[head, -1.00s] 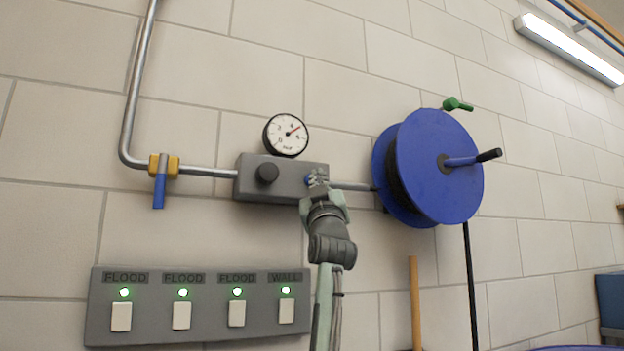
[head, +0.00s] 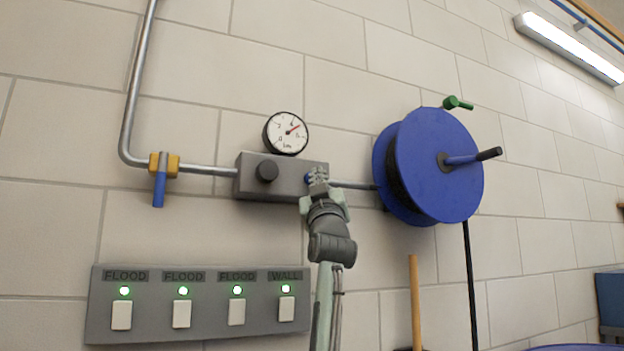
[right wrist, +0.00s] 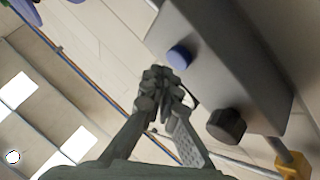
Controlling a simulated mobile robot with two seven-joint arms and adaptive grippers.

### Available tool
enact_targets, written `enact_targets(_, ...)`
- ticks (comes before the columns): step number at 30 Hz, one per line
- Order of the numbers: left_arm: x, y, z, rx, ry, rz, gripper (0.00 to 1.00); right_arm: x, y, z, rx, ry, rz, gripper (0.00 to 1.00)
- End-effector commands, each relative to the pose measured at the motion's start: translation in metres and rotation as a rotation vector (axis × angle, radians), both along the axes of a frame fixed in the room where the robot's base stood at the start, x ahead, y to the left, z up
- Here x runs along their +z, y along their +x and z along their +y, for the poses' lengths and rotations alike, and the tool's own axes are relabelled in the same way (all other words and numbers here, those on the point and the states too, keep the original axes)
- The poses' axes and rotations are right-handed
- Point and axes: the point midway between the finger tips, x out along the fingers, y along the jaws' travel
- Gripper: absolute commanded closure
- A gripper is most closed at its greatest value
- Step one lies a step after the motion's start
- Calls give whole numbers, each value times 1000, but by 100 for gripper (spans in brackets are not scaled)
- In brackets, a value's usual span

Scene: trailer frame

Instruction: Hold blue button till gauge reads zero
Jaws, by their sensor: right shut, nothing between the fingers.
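The blue button (head: 307,179) is on the front of the grey box (head: 283,180), at its right end, partly hidden behind my right gripper (head: 318,176). In the right wrist view the whole blue button (right wrist: 180,57) shows, standing out from the box. My right gripper (right wrist: 163,84) is shut and empty; its tips appear close to the button with a small gap in the picture. I cannot tell the depth between them. My left gripper is not in view.
A black knob (head: 267,172) sits left of the button. A pipe with a blue-handled valve (head: 159,188) enters from the left. A blue hose reel (head: 440,165) stands close on the right. A switch panel (head: 205,318) is below. Bare wall lies above the gauge.

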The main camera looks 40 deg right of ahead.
Motion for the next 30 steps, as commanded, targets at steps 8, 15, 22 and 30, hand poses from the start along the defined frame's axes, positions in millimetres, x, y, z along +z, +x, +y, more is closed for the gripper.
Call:
enact_targets(8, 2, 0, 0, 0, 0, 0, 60, 1, 2, -1, 0, 0, 1, 100)
enact_targets(15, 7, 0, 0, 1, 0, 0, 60, 0, 8, -2, -1, -1, 0, 100)
enact_targets(22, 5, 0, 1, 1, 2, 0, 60, 0, 8, -3, 0, 0, 0, 100)
enact_targets(30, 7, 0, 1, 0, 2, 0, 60, 0, 10, -3, 0, 1, 1, 100)
